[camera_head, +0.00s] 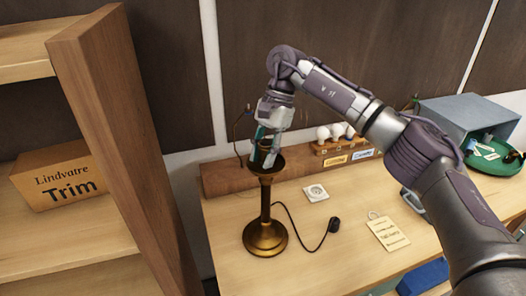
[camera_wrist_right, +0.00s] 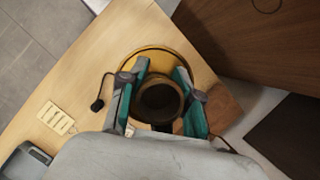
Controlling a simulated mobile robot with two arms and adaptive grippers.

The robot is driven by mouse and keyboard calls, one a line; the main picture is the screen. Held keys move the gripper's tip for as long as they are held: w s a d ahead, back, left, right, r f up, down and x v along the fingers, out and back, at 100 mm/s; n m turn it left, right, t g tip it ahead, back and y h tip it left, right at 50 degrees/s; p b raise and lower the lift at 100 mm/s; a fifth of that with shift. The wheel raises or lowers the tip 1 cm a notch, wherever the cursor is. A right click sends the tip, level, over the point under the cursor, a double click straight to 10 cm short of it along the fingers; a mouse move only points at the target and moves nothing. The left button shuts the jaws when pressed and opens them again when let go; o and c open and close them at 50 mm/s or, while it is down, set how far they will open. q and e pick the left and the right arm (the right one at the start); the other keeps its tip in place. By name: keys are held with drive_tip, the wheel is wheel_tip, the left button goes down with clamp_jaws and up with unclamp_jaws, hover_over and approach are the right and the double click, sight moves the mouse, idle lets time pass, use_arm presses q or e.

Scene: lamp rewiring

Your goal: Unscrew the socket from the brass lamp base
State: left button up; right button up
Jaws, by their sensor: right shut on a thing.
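The brass lamp base (camera_head: 265,236) stands upright on the wooden table, with a thin stem and a dark cup (camera_head: 269,167) at its top. My right gripper (camera_head: 266,158) comes down from above onto the lamp's top, its teal fingers pointing down. In the right wrist view the fingers (camera_wrist_right: 160,105) stand on either side of a dark round socket (camera_wrist_right: 160,101), shut on it. The brass foot (camera_wrist_right: 150,61) shows beyond it. In the head view the fingers mostly hide the socket. My left gripper is not in view.
A black cord with a plug (camera_head: 334,225) lies right of the lamp. An outlet plate (camera_head: 316,193), a tag card (camera_head: 388,233), a wooden rack with bulbs (camera_head: 336,133), a blue-grey box (camera_head: 462,116) and a green tray (camera_head: 498,157) are further right. A wooden shelf (camera_head: 125,130) stands left.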

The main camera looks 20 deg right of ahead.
drive_tip(key=shift+r, duration=0.15)
drive_tip(key=n+p, duration=0.1)
drive_tip(key=n, duration=0.1)
drive_tip(key=shift+r+n+g+h, duration=0.1)
drive_tip(key=shift+n+g+h, duration=0.2)
drive_tip(key=shift+g, duration=0.1)
drive_tip(key=n+h, duration=0.1)
drive_tip(key=n, duration=0.3)
drive_tip(key=shift+s+d+g, duration=0.1)
drive_tip(key=shift+d+g, duration=0.05)
drive_tip(key=shift+g, duration=0.25)
drive_tip(key=shift+n+h+p, duration=0.4)
drive_tip(key=shift+n+p, duration=0.1)
drive_tip(key=shift+p, duration=0.05)
drive_tip(key=o, duration=1.6)
drive_tip(key=shift+s+d, duration=0.1)
drive_tip(key=shift+s, duration=0.05)
drive_tip(key=shift+c, duration=0.2)
